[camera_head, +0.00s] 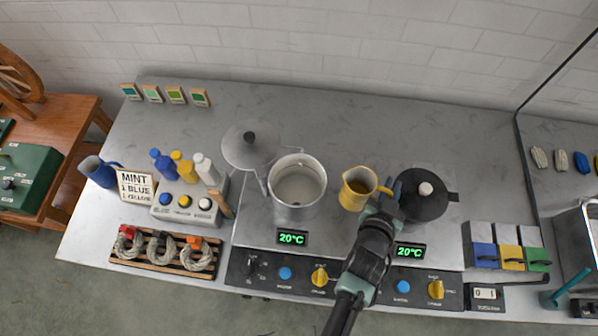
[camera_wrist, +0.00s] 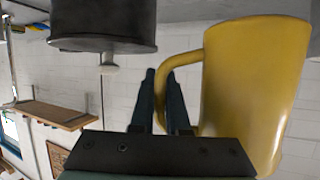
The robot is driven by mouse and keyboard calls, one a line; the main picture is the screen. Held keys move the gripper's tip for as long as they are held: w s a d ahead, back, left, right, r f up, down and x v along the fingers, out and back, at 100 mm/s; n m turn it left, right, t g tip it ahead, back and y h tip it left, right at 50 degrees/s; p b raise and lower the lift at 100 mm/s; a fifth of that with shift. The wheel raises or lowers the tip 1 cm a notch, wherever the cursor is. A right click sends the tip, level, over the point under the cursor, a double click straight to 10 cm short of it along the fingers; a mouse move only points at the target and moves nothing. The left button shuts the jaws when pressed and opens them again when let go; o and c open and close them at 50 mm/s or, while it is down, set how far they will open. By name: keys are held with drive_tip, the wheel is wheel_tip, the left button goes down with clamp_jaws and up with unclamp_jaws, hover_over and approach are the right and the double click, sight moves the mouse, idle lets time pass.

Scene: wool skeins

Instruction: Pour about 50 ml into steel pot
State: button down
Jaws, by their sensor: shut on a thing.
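The open steel pot (camera_head: 297,207) stands on the left side of the hob; its inside is pale grey and the contents are unclear. The yellow jug (camera_head: 355,199) is just right of the pot, apart from it, and looks near upright with a darker yellow inside. My gripper (camera_head: 386,197) is shut on the jug's handle, on the jug's right side. In the wrist view, which looks upside down, the fingers (camera_wrist: 167,88) close around the handle of the jug (camera_wrist: 252,90). I cannot tell how high the jug is above the hob.
A black lidded pot (camera_head: 424,207) stands close right of my gripper. A grey lid (camera_head: 250,146) is behind the steel pot. Left are bottles (camera_head: 187,170), a blue jug (camera_head: 99,172) and a rack of skeins (camera_head: 163,251). Both displays (camera_head: 291,238) read 20°C.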

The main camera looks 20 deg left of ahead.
sight(374, 185)
drive_tip(key=shift+f, duration=0.1)
drive_tip(key=shift+a+f+n+b, duration=0.15)
drive_tip(key=shift+n+b, duration=0.15)
drive_tip(key=shift+b, duration=0.15)
drive_tip(key=a+r+n+h+b, duration=0.1)
drive_tip(key=b, duration=0.3)
drive_tip(key=a+r+n+t+h+b, duration=0.1)
drive_tip(key=a+r+n+b, duration=0.1)
drive_tip(key=b, duration=0.2)
drive_tip(key=shift+s+a+r, duration=0.15)
drive_tip(key=shift+a+r, duration=0.1)
drive_tip(key=shift+s+a+r+n+t+h+b, duration=0.1)
drive_tip(key=shift+a+r+n+t+h+b, duration=0.3)
drive_tip(key=shift+a+r+n+h+b, duration=0.45)
drive_tip(key=shift+s+a+r+n+t+h+b, duration=0.1)
drive_tip(key=shift+a+r+n+t+h+b, duration=0.3)
drive_tip(key=shift+a+r+n, duration=0.85)
drive_tip(key=shift+a+n+t+b, duration=0.35)
drive_tip(key=shift+n+b, duration=0.1)
drive_tip(key=shift+n, duration=0.35)
drive_tip(key=shift+s+a+r+n+t+p, duration=0.1)
drive_tip(key=shift+a+r+n+t+p, duration=0.25)
drive_tip(key=shift+a+r+n, duration=0.4)
idle(0.7)
